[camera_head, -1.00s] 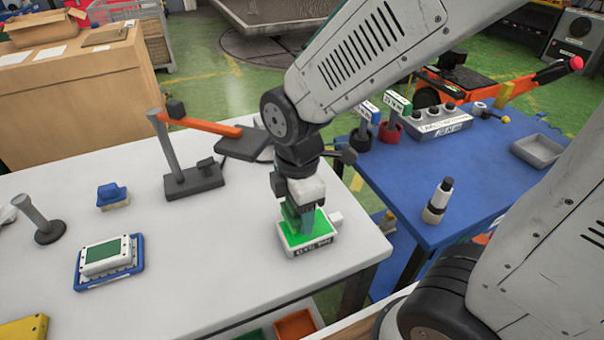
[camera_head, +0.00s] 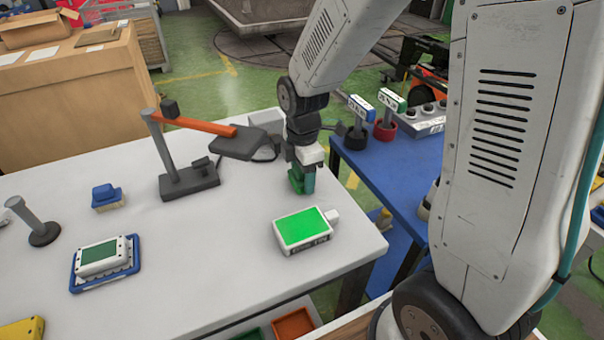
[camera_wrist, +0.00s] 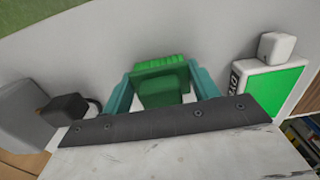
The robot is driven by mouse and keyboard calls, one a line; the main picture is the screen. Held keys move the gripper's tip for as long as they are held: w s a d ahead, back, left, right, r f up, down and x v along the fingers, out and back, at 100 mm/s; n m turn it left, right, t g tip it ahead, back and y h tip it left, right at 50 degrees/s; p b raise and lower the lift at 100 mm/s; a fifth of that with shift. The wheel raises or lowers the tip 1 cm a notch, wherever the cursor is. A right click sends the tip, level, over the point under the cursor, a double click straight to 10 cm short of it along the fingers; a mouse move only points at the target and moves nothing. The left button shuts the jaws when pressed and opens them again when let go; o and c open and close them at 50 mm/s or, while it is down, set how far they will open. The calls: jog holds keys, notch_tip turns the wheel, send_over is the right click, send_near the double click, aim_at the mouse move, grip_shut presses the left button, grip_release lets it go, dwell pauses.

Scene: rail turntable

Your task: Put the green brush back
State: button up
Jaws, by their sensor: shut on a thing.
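My gripper (camera_head: 302,178) is shut on the green brush (camera_wrist: 162,82) over the back right part of the white table (camera_head: 215,245).
A dark stand with an orange arm (camera_head: 190,182) is left of my gripper, its dark head close by. A blue brush (camera_head: 107,196) and a blue tray with a green-topped block (camera_head: 104,262) are at the left. A blue table (camera_head: 385,175) stands to the right.

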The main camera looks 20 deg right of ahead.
jog(key=shift+f, duration=0.15)
jog(key=o, duration=0.9)
jog(key=shift+o, duration=0.2)
notch_tip(320, 180, up, 12)
jog(key=shift+r, duration=0.15)
jog(key=s+d+r+m, duration=0.1)
jog(key=s+r+m, duration=0.2)
jog(key=s+m, duration=0.6)
jog(key=s+d+r+m+t, duration=0.1)
jog(key=s+d+r+m, duration=0.1)
jog(key=s+m, duration=0.7)
jog(key=s+r, duration=0.1)
jog(key=s, duration=0.3)
jog(key=shift+r, duration=0.15)
